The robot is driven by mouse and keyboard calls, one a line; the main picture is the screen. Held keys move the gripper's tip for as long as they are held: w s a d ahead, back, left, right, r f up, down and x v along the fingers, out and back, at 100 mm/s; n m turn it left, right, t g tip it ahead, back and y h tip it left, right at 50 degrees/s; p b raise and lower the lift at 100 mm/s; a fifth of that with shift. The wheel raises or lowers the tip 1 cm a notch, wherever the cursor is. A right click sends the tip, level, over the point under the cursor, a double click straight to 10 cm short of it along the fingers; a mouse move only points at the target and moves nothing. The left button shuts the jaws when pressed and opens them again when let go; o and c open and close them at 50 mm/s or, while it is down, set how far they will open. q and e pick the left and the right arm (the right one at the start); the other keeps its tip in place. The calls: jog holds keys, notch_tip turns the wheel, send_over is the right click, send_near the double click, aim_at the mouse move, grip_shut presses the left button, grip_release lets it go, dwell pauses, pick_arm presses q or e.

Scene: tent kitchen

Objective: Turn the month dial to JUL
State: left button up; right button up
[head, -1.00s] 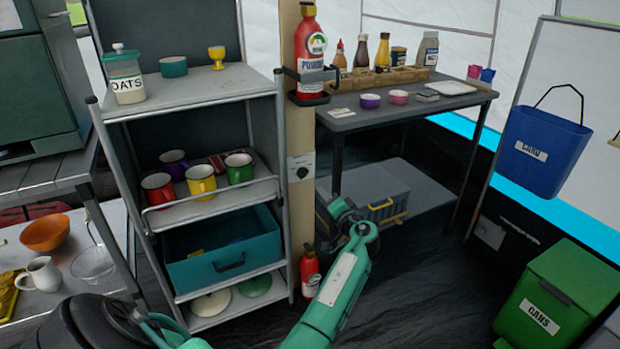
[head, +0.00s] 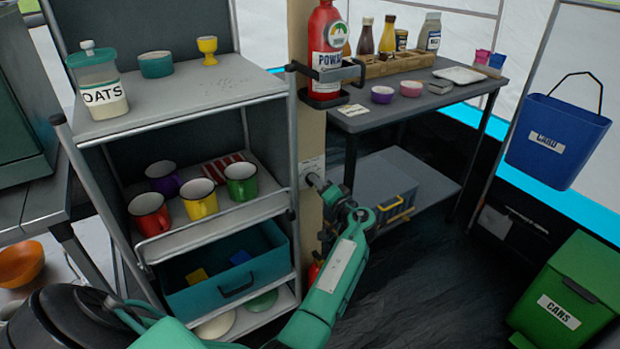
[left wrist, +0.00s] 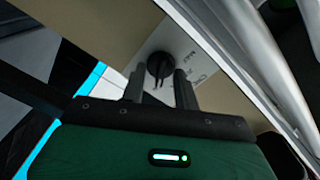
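The month dial is a round black knob (left wrist: 159,66) on a pale plate with small lettering, fixed to a tan post. In the head view the plate (head: 311,164) shows on the post, with its knob mostly hidden by my gripper. The lettering is too small and tilted to read surely, so I cannot tell the set month. My left gripper (head: 316,182) is at the dial. In the left wrist view its two fingers (left wrist: 159,90) are apart, pointing at the knob's lower part; I cannot tell whether they touch it. My right gripper is not in view.
A grey shelf rack (head: 205,90) with mugs and a teal drawer stands just left of the post (head: 310,130). A red bottle (head: 326,50) sits in a holder above the dial. A side table (head: 430,97) stands to the right. The floor at right centre is clear.

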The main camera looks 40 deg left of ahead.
pick_arm(q)
jog(key=shift+w+a, duration=0.1)
jog(key=shift+a, duration=0.05)
grip_shut()
